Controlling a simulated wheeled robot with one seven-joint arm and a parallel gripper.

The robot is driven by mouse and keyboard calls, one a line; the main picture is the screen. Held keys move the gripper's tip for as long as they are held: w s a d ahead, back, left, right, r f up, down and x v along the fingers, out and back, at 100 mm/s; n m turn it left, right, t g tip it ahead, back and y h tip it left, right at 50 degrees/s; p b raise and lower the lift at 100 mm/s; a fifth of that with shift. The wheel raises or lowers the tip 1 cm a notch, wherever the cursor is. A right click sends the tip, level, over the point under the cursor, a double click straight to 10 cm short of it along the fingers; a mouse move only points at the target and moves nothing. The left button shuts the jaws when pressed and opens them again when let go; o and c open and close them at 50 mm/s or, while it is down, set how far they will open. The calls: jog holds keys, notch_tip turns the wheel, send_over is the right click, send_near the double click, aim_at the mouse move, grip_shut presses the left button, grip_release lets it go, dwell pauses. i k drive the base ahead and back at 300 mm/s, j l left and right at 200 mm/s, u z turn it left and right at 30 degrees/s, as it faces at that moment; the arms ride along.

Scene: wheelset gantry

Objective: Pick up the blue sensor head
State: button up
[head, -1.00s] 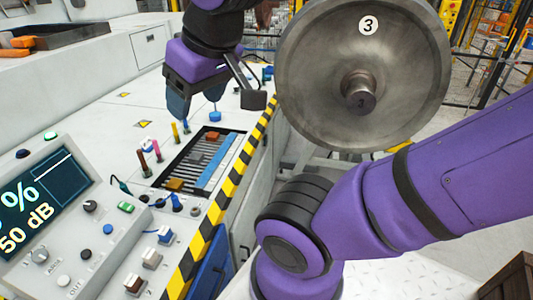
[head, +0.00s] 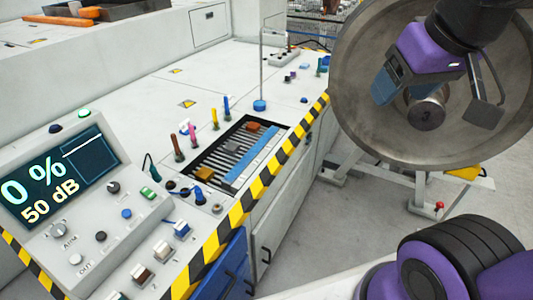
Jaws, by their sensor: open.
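A small block with a blue face and a blue cable (head: 181,229) sits at the upper end of a row on the sloped console. It looks like the blue sensor head, though it is too small to be sure. Beside it in the row are a white-topped block (head: 162,249) and a brown one (head: 142,273). My gripper (head: 434,100) is open and empty, at the upper right in front of the grey steel wheel (head: 360,105). It is well away from the blue block, with nothing visible between its fingers.
A slotted tray (head: 222,165) holds a long blue bar and orange pieces. Coloured upright pens (head: 214,119) and a round blue puck below a thin rod (head: 260,106) stand near it. A display console (head: 58,180) is at left. A striped edge (head: 236,215) borders the bench. Bare floor (head: 345,225) lies right.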

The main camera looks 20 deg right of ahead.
aim_at(182, 228)
jog(key=j+u, duration=0.1)
jog(key=u, duration=0.8)
jog(key=i+l, duration=0.05)
